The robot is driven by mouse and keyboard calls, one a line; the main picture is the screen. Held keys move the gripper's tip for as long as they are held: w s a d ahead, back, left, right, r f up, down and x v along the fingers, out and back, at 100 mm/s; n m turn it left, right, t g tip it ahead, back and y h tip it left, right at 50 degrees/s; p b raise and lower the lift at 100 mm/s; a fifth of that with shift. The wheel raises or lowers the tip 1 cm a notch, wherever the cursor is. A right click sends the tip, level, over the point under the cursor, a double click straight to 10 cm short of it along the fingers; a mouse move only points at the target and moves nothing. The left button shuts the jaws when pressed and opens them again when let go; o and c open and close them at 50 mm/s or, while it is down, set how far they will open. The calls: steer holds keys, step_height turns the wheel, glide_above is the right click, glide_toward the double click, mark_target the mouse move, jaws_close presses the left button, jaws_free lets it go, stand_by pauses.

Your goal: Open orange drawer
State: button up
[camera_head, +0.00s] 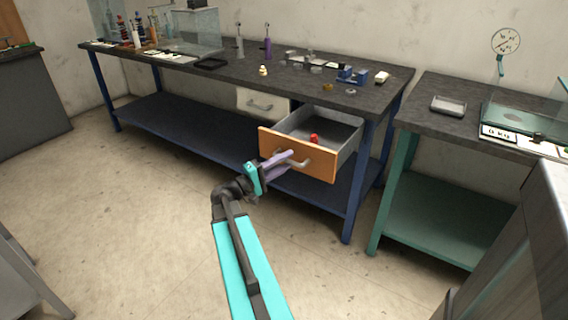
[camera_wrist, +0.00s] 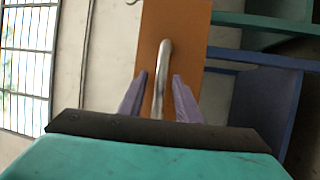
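The orange drawer (camera_head: 320,169) is pulled well out from under the blue-legged workbench, with its grey inside showing. Its metal handle (camera_head: 302,163) is on the orange front. My gripper (camera_head: 289,157), with purple fingers, is at this handle. In the wrist view, my gripper (camera_wrist: 160,77) is open, with one finger on each side of the handle (camera_wrist: 163,75). Small gaps show between the fingers and the handle. The orange front also fills the middle of the wrist view (camera_wrist: 187,50).
A small red object (camera_head: 314,139) lies inside the drawer. A white drawer (camera_head: 262,104) beside it is shut. The workbench (camera_head: 225,78) carries many small parts. A green-legged table (camera_head: 432,122) stands to the right.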

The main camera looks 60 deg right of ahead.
steer(key=v, duration=1.3)
steer(key=shift+w+a, duration=0.15)
steer(key=shift+a, duration=0.05)
steer(key=w+a+f+n+t+p, duration=0.3)
steer(key=w+a+p, duration=0.1)
steer(key=a, duration=0.3)
steer(key=s+a+f+n+t+y+p, duration=0.2)
steer(key=a+f+p, duration=0.2)
steer(key=a+f, duration=0.55)
steer(key=s+a+f+n+g+y+p, duration=0.1)
steer(key=s+a+f+y+p, duration=0.1)
steer(key=s+a+f+y, duration=0.4)
steer(key=s+a+f+n+g+y+p, duration=0.1)
steer(key=s+a+f+y, duration=0.1)
steer(key=s+a+f, duration=0.6)
steer(key=a+f+y, duration=0.4)
steer(key=a, duration=0.4)
steer(key=s+a+f+y, duration=0.1)
steer(key=a+f+y, duration=0.2)
steer(key=a, duration=0.5)
steer(key=shift+a+f+m+t+y+p, duration=0.3)
steer(key=shift+a+f+m+y+p, duration=0.1)
steer(key=shift+f, duration=0.4)
